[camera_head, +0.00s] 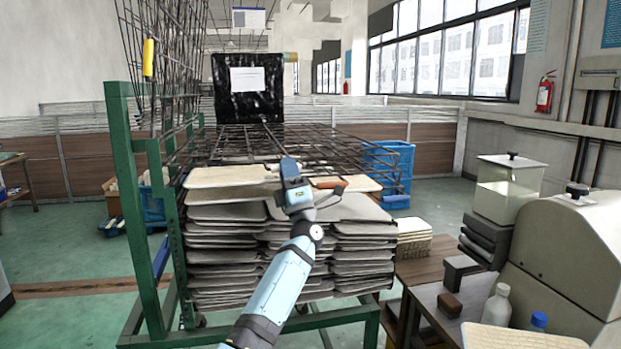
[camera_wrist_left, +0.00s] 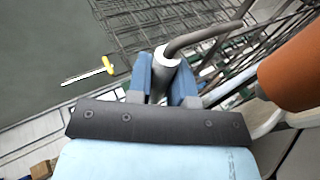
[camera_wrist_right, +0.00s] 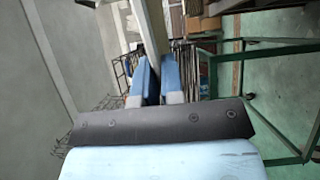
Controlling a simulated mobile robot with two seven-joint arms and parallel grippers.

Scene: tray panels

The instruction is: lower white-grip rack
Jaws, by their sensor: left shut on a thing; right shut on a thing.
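My left gripper (camera_head: 292,180) is in the middle of the head view, in front of the green-framed rack. In the left wrist view its blue fingers (camera_wrist_left: 167,75) are shut on the white grip (camera_wrist_left: 166,62), a short sleeve on a bent grey rod. The wire rack (camera_head: 310,143) it seems to belong to lies about level above stacked pale panels (camera_head: 235,225). My right gripper is out of the head view. In the right wrist view its fingers (camera_wrist_right: 158,80) are shut on a pale thin panel (camera_wrist_right: 153,28), seen edge-on.
An orange-brown handle (camera_head: 328,184) is just right of the left gripper. Upright wire racks with a yellow grip (camera_head: 148,58) stand at the left, on the green frame (camera_head: 126,190). A table (camera_head: 435,272) with bottles and a machine (camera_head: 565,245) is at the right.

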